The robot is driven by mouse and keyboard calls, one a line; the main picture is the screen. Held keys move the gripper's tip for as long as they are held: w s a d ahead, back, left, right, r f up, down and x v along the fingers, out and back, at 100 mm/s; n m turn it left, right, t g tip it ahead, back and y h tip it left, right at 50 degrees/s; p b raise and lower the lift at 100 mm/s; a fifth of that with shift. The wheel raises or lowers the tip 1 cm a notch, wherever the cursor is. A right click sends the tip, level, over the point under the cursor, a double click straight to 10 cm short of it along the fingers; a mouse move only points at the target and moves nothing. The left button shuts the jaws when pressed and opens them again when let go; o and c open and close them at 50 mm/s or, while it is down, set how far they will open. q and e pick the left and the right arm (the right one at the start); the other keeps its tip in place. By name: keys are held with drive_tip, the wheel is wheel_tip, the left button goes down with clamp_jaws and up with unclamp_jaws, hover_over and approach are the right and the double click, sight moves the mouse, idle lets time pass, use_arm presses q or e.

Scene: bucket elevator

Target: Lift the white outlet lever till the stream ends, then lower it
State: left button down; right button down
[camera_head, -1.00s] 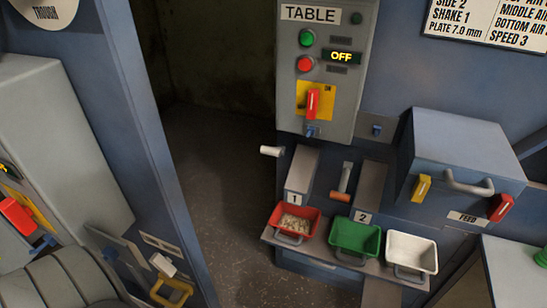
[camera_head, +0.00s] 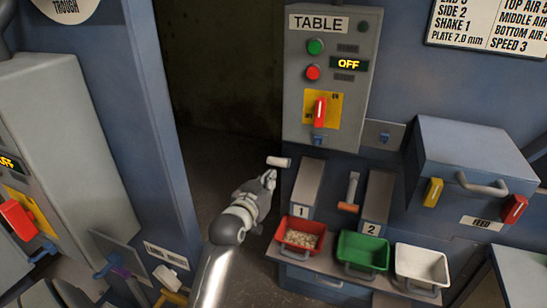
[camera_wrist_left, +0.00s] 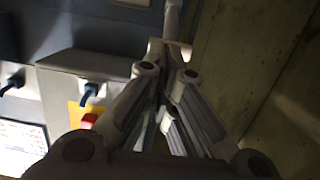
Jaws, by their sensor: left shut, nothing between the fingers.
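The white outlet lever (camera_head: 278,161) sticks out to the left of chute 1 (camera_head: 307,185), its handle roughly level. My left gripper (camera_head: 270,175) is shut and empty, with its tips just below the lever's handle. I cannot tell whether they touch it. In the left wrist view, the shut fingers (camera_wrist_left: 165,62) point at a pale bar that seems to be the lever. The red tray (camera_head: 301,235) under chute 1 holds pale grains. No falling stream can be made out. My right gripper is not in view.
An orange-handled lever (camera_head: 349,192) stands between the chutes. Green (camera_head: 362,250) and white (camera_head: 421,265) trays sit right of the red one. The TABLE panel (camera_head: 330,80) above reads OFF. A blue post (camera_head: 158,140) stands left of my arm; a dark open gap lies behind.

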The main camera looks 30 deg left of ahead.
sight(282, 162)
use_arm(q)
wheel_tip(282, 162, up, 4)
drive_tip(key=a+r, duration=0.1)
drive_tip(key=p+x, duration=0.1)
drive_tip(key=x, duration=0.8)
drive_tip(key=shift+a+t+y+p, duration=0.15)
drive_tip(key=shift+t+y+p, duration=0.15)
drive_tip(key=shift+y+p, duration=0.1)
drive_tip(key=shift+s+f+b, duration=0.25)
drive_tip(key=shift+f+b, duration=0.15)
drive_tip(key=shift+b, duration=0.35)
